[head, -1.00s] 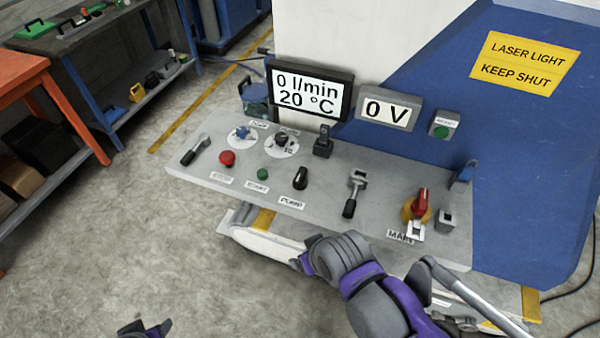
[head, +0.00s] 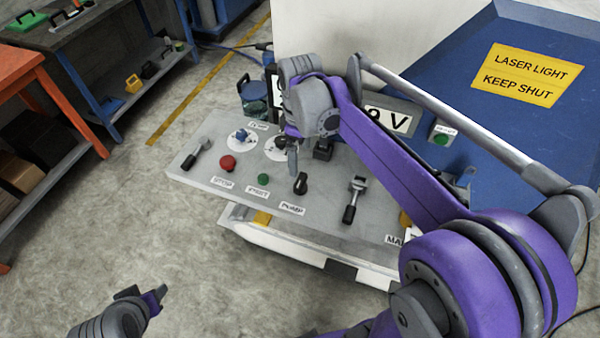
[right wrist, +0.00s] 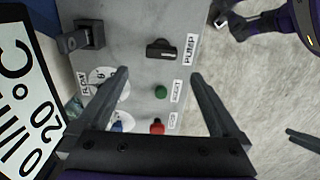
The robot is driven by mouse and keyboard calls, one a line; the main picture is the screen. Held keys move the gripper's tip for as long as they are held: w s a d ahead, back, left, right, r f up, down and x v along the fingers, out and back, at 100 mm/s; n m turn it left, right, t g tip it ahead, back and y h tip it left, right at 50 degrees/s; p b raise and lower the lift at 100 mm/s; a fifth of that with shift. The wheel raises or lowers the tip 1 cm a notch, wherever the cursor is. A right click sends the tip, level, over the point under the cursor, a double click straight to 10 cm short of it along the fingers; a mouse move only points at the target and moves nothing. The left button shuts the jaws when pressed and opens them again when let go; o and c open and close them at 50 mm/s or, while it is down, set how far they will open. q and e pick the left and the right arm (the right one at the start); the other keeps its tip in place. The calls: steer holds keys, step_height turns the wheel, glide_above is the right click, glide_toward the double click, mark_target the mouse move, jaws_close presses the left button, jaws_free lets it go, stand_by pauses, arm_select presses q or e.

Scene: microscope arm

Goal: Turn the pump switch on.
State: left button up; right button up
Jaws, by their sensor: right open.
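My right gripper (head: 292,158) hangs over the panel, a little above and behind the knob in the head view. It also shows in the right wrist view (right wrist: 160,73), open and empty, apart from the knob. My left gripper (head: 146,293) is low at the left over the floor, its fingers apart and empty.
Near the pump switch are a green button (head: 263,180), a red stop button (head: 228,163) and a lever switch (head: 354,200). A black block-shaped switch (right wrist: 82,38) stands behind it.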

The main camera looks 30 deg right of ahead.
mark_target(300, 180)
steer(key=f, duration=1)
steer(key=shift+s+f+b, duration=0.2)
steer(key=shift+f+b, duration=0.05)
steer(key=shift+b, duration=0.05)
arm_select(q)
steer(key=shift+s+f, duration=0.35)
steer(key=shift+f, duration=0.1)
arm_select(e)
steer(key=c, duration=1.3)
